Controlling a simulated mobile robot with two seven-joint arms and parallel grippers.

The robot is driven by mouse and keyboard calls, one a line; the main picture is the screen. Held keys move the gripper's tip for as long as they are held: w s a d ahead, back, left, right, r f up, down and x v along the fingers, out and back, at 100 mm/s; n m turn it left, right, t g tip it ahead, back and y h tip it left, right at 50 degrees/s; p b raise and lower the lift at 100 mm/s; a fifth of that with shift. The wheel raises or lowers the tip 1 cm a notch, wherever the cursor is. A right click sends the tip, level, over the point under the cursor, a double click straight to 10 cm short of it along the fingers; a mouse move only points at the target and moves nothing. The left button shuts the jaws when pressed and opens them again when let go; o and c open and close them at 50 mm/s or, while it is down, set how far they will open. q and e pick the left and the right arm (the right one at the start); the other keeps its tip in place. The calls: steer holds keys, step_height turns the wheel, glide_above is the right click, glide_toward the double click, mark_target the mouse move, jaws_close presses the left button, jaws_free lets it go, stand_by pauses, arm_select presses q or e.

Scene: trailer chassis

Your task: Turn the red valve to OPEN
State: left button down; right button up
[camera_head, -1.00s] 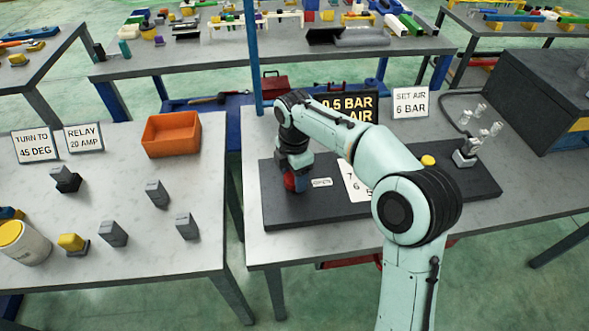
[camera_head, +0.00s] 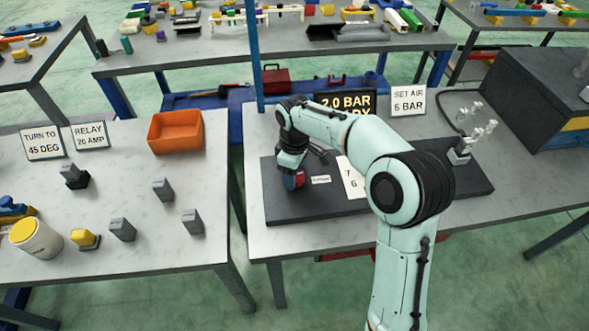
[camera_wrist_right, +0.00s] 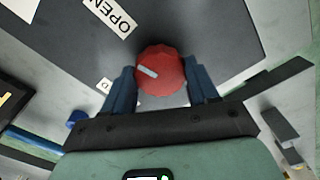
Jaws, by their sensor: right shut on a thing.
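The red valve (camera_wrist_right: 160,72) is a round faceted knob with a pale mark on its face. It stands on the dark panel (camera_head: 400,202), and in the head view the red valve (camera_head: 293,181) shows partly under my gripper. My right gripper (camera_wrist_right: 162,85) has its two blue fingers on either side of the knob and is shut on it. In the head view my right gripper (camera_head: 292,172) points down at the panel's left part. An OPEN label (camera_wrist_right: 110,16) lies beside the knob in the wrist view. My left gripper is not in view.
A dark display (camera_head: 346,101) reads 2.0 BAR, its lower line partly hidden by my arm. A SET AIR 6 BAR sign (camera_head: 408,99) stands behind the panel. An orange bin (camera_head: 176,132) and several grey blocks are on the left table. A large dark box (camera_head: 535,95) stands at right.

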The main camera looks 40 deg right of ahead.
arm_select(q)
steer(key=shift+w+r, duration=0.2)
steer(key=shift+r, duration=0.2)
arm_select(e)
steer(key=shift+r+m, duration=0.1)
steer(key=shift+m, duration=1.2)
steer(key=o, duration=1.1)
steer(key=shift+c, duration=0.2)
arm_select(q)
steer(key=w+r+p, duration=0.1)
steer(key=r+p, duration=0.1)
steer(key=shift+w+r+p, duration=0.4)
arm_select(e)
step_height(320, 180, up, 13)
steer(key=shift+r, duration=0.15)
